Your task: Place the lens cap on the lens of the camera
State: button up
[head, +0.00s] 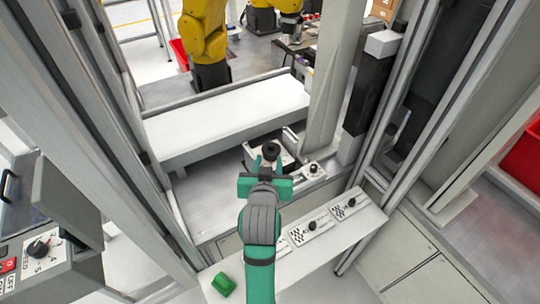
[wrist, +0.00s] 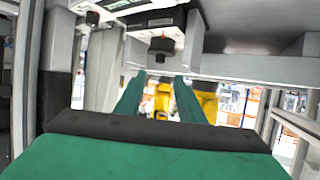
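My gripper (head: 267,164) is green and reaches over the bench, its two fingers pointing away from me. In the wrist view the fingers (wrist: 160,82) stand apart, with nothing held between them. A black round piece (head: 271,149) shows just beyond the fingertips, at a pale box-like device (head: 251,154). A dark knob-like piece (wrist: 161,46) also shows above the fingertips in the wrist view, apart from them. I cannot tell for sure which dark piece is the lens cap or the camera lens.
White plates with checker patterns and black knobs (head: 312,226) (head: 351,202) lie on the front shelf (head: 365,222). A green block (head: 223,284) lies at its left end. Metal posts (head: 335,85) frame the opening. A white conveyor (head: 230,120) and yellow robot arm (head: 205,35) stand behind.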

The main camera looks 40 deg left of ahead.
jog(key=shift+s+d+r, duration=0.25)
jog(key=shift+s+d, duration=0.1)
jog(key=shift+s, duration=0.2)
jog(key=s+d+f+m+h, duration=0.1)
jog(key=s+d+f, duration=0.1)
jog(key=d+f, duration=0.2)
jog(key=s+d+f+m+t+h, duration=0.1)
jog(key=s+d+f, duration=0.1)
jog(key=d+f, duration=0.3)
jog(key=s+d+f+m+t+h, duration=0.1)
jog(key=s+d+f, duration=0.1)
jog(key=d+f, duration=0.3)
jog(key=shift+s+d+f+m, duration=0.1)
jog(key=shift+d+f+m, duration=0.05)
jog(key=shift+d, duration=0.8)
jog(key=shift+s+d+f+m, duration=0.1)
jog(key=shift+d+m, duration=0.05)
jog(key=shift+d, duration=0.75)
jog(key=s+d+m+t+h, duration=0.1)
jog(key=s+d+h, duration=0.1)
jog(key=s+d, duration=0.5)
jog(key=s+d+m+t+h, duration=0.1)
jog(key=s+d, duration=0.5)
jog(key=s, duration=0.7)
jog(key=shift+s+d+f+m+h, duration=0.25)
jog(key=shift+s+d+m+h, duration=0.15)
jog(key=shift+m+h, duration=0.3)
